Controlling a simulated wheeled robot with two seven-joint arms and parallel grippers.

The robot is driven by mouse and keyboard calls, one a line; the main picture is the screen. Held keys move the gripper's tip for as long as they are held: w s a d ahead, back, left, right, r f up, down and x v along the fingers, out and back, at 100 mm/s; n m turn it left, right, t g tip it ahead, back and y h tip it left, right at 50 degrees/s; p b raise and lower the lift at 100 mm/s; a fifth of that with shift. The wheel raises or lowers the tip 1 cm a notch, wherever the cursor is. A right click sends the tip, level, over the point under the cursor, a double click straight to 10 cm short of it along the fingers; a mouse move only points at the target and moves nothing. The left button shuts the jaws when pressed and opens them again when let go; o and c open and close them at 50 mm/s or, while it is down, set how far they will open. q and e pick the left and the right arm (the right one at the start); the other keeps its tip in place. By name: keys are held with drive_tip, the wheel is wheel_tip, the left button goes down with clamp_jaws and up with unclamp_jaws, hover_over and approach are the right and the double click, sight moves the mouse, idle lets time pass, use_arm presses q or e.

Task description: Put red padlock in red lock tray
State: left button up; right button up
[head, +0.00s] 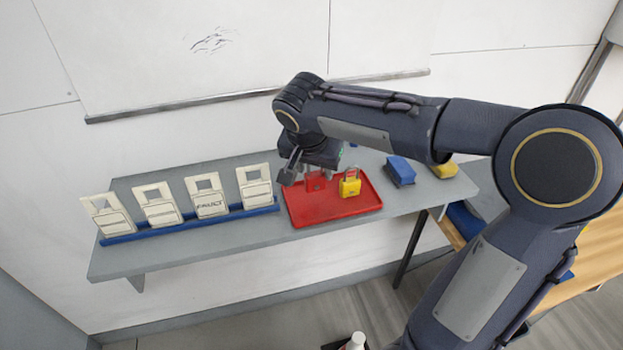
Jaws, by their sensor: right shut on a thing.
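The red lock tray (335,214) lies flat on the grey shelf, near its middle. The red padlock (316,183) is at the tray's back left part, right under my right gripper (321,172). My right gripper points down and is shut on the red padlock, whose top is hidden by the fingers. I cannot tell whether the padlock touches the tray floor. A yellow padlock (350,187) stands in the tray just right of the red one. My left gripper is not in view.
Several white tags (207,203) stand in a blue rack (188,226) left of the tray. A blue block (400,171) and a yellow block (445,170) lie to the right on the grey shelf (180,258). A white-capped bottle (355,341) shows at the bottom edge.

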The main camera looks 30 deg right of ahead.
sight(311, 179)
drive_tip(key=shift+w+a+f, duration=0.1)
drive_tip(key=shift+a+f, duration=0.05)
drive_tip(key=shift+f, duration=0.8)
drive_tip(key=shift+a+f, duration=0.1)
drive_tip(key=shift+f, duration=0.8)
drive_tip(key=shift+f+b, duration=0.2)
drive_tip(key=shift+b, duration=0.1)
drive_tip(key=o, duration=1)
drive_tip(key=shift+r, duration=0.1)
drive_tip(key=shift+o, duration=0.2)
drive_tip(key=shift+r, duration=0.1)
